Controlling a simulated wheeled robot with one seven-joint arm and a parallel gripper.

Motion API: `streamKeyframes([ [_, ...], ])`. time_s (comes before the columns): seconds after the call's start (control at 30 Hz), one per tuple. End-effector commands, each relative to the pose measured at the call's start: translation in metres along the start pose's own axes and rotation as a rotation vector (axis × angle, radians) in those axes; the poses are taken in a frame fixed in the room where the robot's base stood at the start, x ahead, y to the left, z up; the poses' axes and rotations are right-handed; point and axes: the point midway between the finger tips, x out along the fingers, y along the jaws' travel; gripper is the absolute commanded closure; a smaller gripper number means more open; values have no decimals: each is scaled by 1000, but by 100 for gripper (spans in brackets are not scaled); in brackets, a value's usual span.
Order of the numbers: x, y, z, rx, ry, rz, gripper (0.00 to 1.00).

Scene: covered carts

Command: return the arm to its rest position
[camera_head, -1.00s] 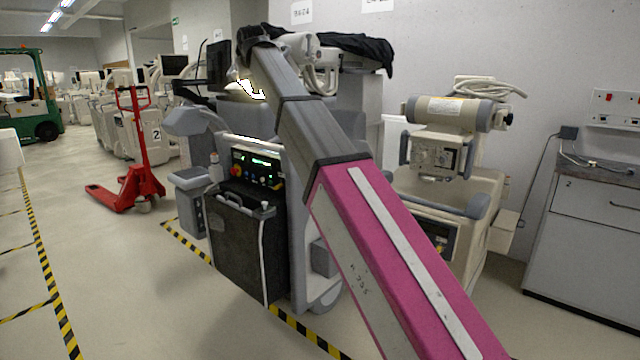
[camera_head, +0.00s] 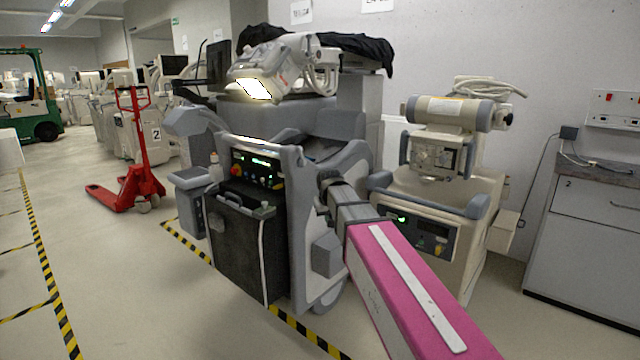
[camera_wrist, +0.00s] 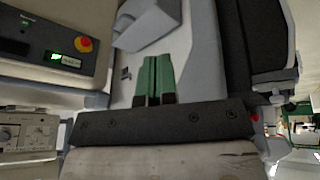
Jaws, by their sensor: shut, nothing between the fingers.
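My arm (camera_head: 410,285), with a pink cover and a white strip, comes in from the lower right of the head view. Its grey links fold down to a dark end beside the grey machine's right side. My gripper's fingers cannot be made out in the head view. In the wrist view my gripper (camera_wrist: 157,58) shows two green fingers side by side, shut with nothing between them. Behind the fingers is a pale grey machine surface (camera_wrist: 185,35); I cannot tell how far off it is.
A large grey machine (camera_head: 265,130) with a control panel stands centre. A beige machine (camera_head: 430,195) stands close right of the arm. A grey cabinet (camera_head: 590,240) is at the right wall. A red pallet truck (camera_head: 135,180) stands left. Floor in front left is clear.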

Motion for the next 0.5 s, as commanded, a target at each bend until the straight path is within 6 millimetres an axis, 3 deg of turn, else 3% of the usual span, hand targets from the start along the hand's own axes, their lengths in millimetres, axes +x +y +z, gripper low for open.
streamKeyframes([
  [0.03, 14, 10, 26, 15, -29, 0, 100],
  [0.2, 55, 35, 95, 60, -115, -5, 100],
  [0.5, 105, 69, 222, 147, -265, -22, 100],
])
